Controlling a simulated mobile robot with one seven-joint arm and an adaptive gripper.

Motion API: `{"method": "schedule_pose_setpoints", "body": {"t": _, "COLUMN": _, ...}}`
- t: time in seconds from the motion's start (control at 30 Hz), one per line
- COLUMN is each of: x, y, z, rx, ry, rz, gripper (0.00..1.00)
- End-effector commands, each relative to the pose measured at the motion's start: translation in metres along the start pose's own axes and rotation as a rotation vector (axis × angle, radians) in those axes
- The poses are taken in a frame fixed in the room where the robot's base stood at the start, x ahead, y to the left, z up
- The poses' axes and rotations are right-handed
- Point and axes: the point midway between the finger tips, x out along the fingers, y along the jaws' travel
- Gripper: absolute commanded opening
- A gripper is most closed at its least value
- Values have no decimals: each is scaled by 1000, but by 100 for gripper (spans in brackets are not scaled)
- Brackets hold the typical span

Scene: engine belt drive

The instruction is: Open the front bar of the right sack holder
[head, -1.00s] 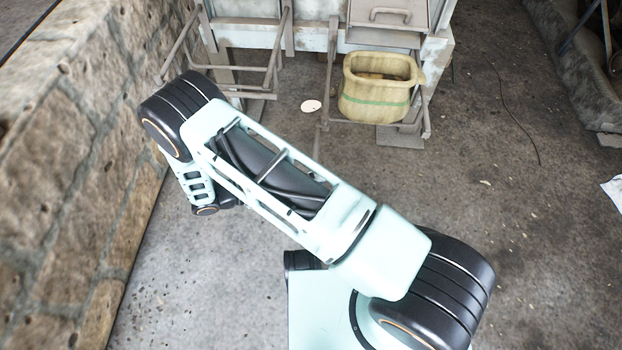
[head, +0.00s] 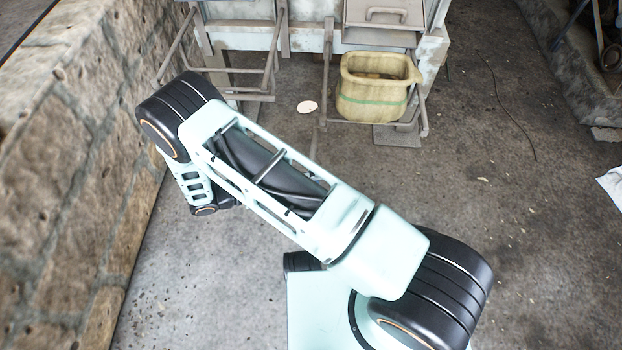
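The right sack holder (head: 424,112) is a grey metal frame on the front of the pale machine in the head view. A tan sack (head: 372,104) with a green stripe hangs in it, its mouth open upward. A thin bar (head: 315,143) runs from the end of the holder's left side arm toward me, and my arm hides its lower end. My arm crosses the middle of the view. My gripper is not visible.
The left sack holder (head: 272,72) is empty, with a bar across its front. A stone wall (head: 70,190) stands close on the left. A white disc (head: 307,107) lies on the floor between the holders. The concrete floor (head: 530,230) at right is mostly open, with white paper (head: 611,186) at the edge.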

Motion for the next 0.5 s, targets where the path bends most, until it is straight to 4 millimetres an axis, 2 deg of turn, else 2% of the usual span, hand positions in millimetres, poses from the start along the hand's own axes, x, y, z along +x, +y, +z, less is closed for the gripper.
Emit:
{"method": "schedule_pose_setpoints", "body": {"t": 0.3, "x": -4, "y": 0, "z": 0, "rx": -1, "ry": 0, "rz": 1, "gripper": 30}}
{"method": "schedule_pose_setpoints", "body": {"t": 0.37, "x": -10, "y": 0, "z": 0, "rx": 0, "ry": -1, "rz": 1, "gripper": 30}}
{"method": "schedule_pose_setpoints", "body": {"t": 0.5, "x": -34, "y": 1, "z": -1, "rx": 0, "ry": -1, "rz": 3, "gripper": 30}}
